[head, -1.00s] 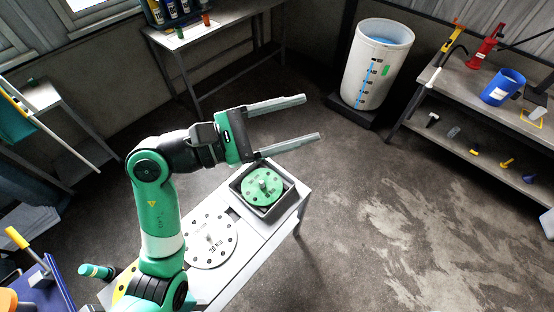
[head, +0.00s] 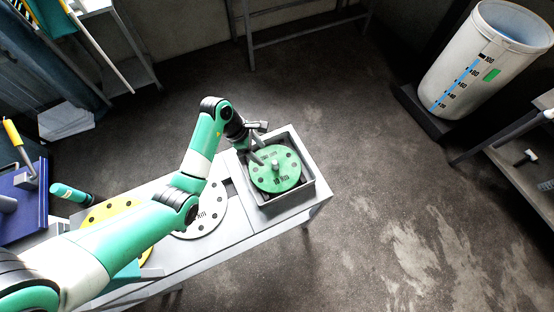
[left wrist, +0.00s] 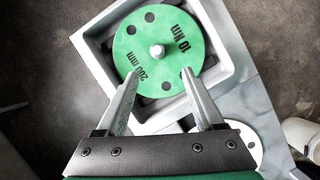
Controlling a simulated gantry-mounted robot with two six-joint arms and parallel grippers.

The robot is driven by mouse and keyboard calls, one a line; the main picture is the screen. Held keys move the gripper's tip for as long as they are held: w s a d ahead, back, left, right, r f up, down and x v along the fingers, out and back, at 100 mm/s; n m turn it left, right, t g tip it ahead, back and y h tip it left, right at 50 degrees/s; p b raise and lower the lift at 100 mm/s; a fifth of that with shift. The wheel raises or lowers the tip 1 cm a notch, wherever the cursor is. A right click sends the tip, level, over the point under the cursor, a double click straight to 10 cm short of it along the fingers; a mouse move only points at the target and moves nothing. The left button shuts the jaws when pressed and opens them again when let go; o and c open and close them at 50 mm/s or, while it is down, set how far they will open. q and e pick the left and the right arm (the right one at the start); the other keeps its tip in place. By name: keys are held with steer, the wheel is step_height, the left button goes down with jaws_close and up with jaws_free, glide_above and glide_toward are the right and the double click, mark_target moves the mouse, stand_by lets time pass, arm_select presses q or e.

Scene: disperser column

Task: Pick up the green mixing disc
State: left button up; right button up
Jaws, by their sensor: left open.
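The green mixing disc (head: 276,171) lies in a grey square tray (head: 305,196) at the right end of the white bench. It has a short central knob and dark holes. My left gripper (head: 258,146) is over the tray's upper left part, pointing down at the disc. In the left wrist view the disc (left wrist: 158,50) shows with its knob beyond the fingertips. The two fingers of my left gripper (left wrist: 158,82) are spread apart, with nothing between them but the disc's near part below. My right gripper does not show.
A white disc (head: 205,215) and a yellow disc (head: 112,210) lie on the white bench (head: 235,236), partly behind my left arm. A large white barrel (head: 482,70) stands at the upper right. The floor right of the bench is clear.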

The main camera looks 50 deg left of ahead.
mark_target(273, 162)
arm_select(q)
steer(key=b+x, duration=0.2)
steer(key=x, duration=0.3)
steer(key=shift+s+f, duration=0.15)
steer(key=shift+w+d+f, duration=0.15)
steer(key=shift+w+f, duration=0.1)
steer(key=shift+f, duration=0.15)
steer(key=b+x, duration=0.1)
steer(key=x, duration=0.1)
steer(key=b+x, duration=0.1)
steer(key=x, duration=0.1)
steer(key=shift+w+b, duration=0.3)
steer(key=shift+w, duration=0.1)
steer(key=shift+w+d+f, duration=0.15)
steer(key=shift+d+f, duration=0.05)
steer(key=shift+f, duration=0.25)
jaws_close()
steer(key=shift+r, duration=0.1)
